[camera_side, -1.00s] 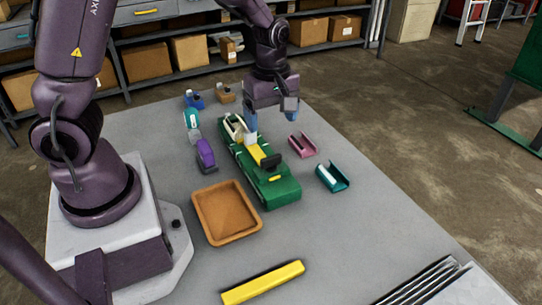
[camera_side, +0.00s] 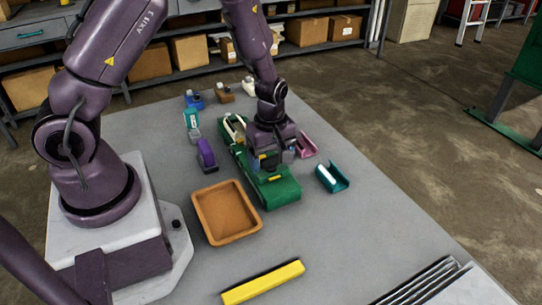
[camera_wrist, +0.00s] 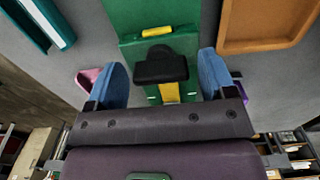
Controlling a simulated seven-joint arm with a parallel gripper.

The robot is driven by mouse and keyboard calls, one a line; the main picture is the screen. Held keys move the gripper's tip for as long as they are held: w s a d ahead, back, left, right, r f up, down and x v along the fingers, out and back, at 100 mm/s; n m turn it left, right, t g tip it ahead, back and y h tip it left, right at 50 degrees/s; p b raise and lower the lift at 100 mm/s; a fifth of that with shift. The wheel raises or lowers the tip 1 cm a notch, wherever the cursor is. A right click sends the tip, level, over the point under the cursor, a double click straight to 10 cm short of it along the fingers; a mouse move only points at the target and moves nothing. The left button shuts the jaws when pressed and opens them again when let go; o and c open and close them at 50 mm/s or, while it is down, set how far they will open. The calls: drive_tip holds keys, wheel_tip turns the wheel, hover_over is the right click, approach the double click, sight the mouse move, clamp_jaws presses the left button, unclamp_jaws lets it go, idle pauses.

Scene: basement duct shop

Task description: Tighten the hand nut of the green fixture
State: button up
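The green fixture (camera_side: 283,191) lies on the grey table, with a yellow strip on its top. Its black hand nut (camera_wrist: 160,66) shows in the wrist view as a dark winged knob. My gripper (camera_side: 272,160) is over the near half of the fixture in the side view and hides the nut there. In the wrist view my gripper (camera_wrist: 161,82) is open, with one blue fingertip on each side of the nut and a gap on both sides. A cream-coloured part (camera_side: 235,128) sits at the fixture's far end.
An orange-brown tray (camera_side: 226,239) stands left of the fixture. A purple item (camera_side: 206,155) and a teal one (camera_side: 191,122) stand to the left. A pink channel (camera_side: 307,146) and a teal channel (camera_side: 332,177) lie to the right. A yellow bar (camera_side: 263,283) lies in front.

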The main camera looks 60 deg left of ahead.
drive_tip(key=c, duration=0.8)
drive_tip(key=shift+o, duration=0.2)
drive_tip(key=shift+m, duration=0.4)
drive_tip(key=m, duration=0.3)
drive_tip(key=shift+m, duration=0.4)
drive_tip(key=m, duration=1.3)
drive_tip(key=shift+m, duration=0.3)
drive_tip(key=o, duration=0.9)
